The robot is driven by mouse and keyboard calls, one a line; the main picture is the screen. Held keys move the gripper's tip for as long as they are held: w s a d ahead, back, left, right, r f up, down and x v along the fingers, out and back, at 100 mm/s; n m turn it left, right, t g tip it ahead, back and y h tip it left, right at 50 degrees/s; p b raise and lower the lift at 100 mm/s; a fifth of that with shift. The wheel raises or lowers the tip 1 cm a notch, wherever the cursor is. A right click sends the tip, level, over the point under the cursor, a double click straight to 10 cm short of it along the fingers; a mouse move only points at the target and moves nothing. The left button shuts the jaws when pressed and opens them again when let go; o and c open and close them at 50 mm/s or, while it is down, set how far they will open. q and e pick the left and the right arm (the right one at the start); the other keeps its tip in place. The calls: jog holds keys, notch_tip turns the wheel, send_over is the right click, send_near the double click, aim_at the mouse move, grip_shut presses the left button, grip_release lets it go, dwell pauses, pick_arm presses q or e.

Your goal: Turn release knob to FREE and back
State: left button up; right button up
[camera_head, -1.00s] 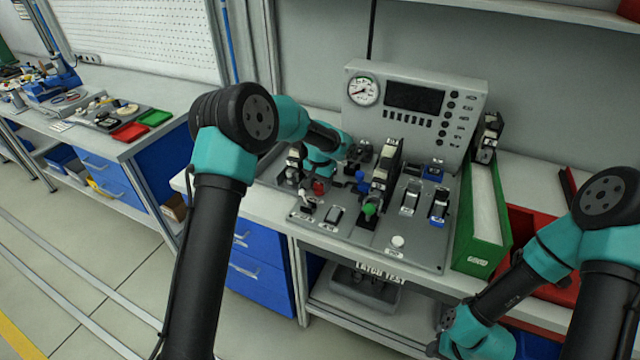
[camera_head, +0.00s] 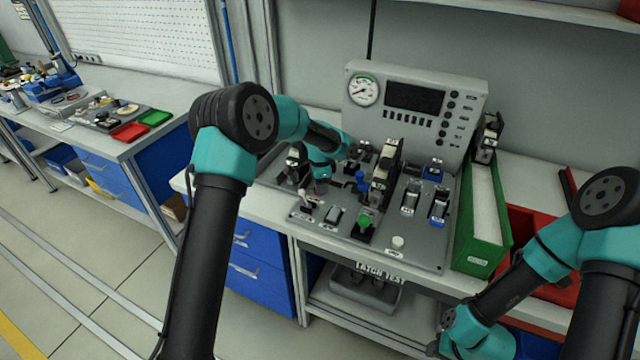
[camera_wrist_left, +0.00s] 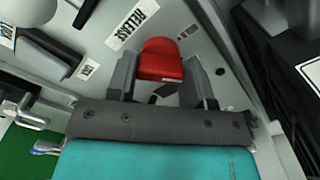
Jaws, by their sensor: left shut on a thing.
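The red release knob (camera_wrist_left: 161,60) sits between the two dark fingers of my left gripper (camera_wrist_left: 166,80) in the left wrist view. The fingers are shut on it, one on each side. A white label reading RELEASE (camera_wrist_left: 132,25) lies beside it on the grey panel. In the head view my left gripper (camera_head: 319,185) is low over the left part of the test panel (camera_head: 410,255), and its wrist hides the knob. My right gripper (camera_head: 442,332) is low at the front right, away from the panel. Its jaws are too unclear to read.
Near my left gripper are a lever switch (camera_head: 306,201), a green button (camera_head: 364,221) and a tall black and grey latch (camera_head: 384,175). A gauge console (camera_head: 415,100) stands behind. A green bin (camera_head: 484,220) stands right of the panel.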

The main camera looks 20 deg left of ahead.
pick_arm(q)
jog(key=shift+m, duration=0.6)
jog(key=o, duration=0.9)
jog(key=shift+r, duration=0.1)
jog(key=shift+r, duration=8.6)
